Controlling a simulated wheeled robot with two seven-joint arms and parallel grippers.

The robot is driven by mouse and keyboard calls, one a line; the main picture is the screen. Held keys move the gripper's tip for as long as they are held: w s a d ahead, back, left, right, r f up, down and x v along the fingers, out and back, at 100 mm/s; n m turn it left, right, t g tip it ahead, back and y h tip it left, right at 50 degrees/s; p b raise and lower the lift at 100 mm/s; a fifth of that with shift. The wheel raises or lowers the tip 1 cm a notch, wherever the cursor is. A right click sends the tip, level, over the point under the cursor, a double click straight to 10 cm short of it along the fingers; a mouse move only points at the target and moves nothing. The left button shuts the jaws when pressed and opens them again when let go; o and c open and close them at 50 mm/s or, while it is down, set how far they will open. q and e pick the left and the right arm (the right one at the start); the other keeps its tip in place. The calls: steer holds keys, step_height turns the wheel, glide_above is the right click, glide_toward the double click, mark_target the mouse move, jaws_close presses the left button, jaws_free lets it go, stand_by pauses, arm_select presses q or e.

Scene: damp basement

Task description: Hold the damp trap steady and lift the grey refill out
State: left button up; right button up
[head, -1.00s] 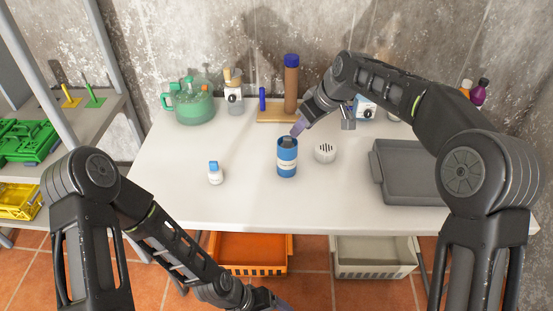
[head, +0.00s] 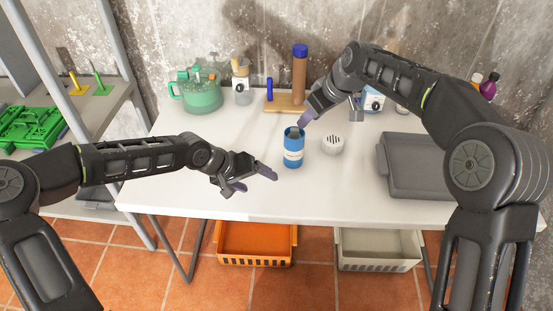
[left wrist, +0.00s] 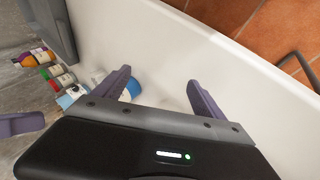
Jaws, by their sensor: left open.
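The damp trap (head: 292,158) is a blue cylinder with a pale label, upright on the white table. The grey refill (head: 295,133) shows at its open top. My right gripper (head: 309,116) is over the trap, one purple finger reaching down close to the refill; its other finger and any contact are unclear. My left gripper (head: 256,184) is open and empty, left of the trap and nearer the front edge. In the left wrist view its fingers (left wrist: 162,92) are apart, and the blue trap (left wrist: 133,88) shows partly hidden behind one finger.
A white slotted cap (head: 332,145) lies right of the trap. A grey case (head: 415,165) lies further right. A green jug (head: 201,93) and a brown bottle (head: 299,75) stand at the back. The table's front edge (head: 300,218) is clear.

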mark_target(293, 154)
arm_select(q)
steer(key=w+d+m+t, duration=0.1)
steer(key=w+d+f+m+h, duration=0.1)
steer(key=w+m, duration=0.1)
steer(key=w+d+m+t, duration=0.1)
steer(key=w+d, duration=0.1)
steer(key=shift+f+m+t+h, duration=0.25)
steer(key=shift+m+t+h, duration=0.05)
steer(key=shift+m, duration=0.1)
steer(key=w+m+t, duration=0.1)
steer(key=m, duration=0.1)
steer(key=w+d+m+t+h, duration=0.1)
steer(key=w+m, duration=0.1)
steer(key=shift+w+d+r+t, duration=0.1)
steer(key=shift+w+r+t, duration=0.1)
steer(key=shift+t, duration=0.1)
steer(key=shift+w+r+m+t+h, duration=0.2)
steer(key=shift+w+m+t+h, duration=0.15)
steer(key=shift+m, duration=0.35)
steer(key=shift+d, duration=0.1)
steer(key=shift+x, duration=3.8)
steer(key=shift+f, duration=0.1)
steer(key=shift+c, duration=0.2)
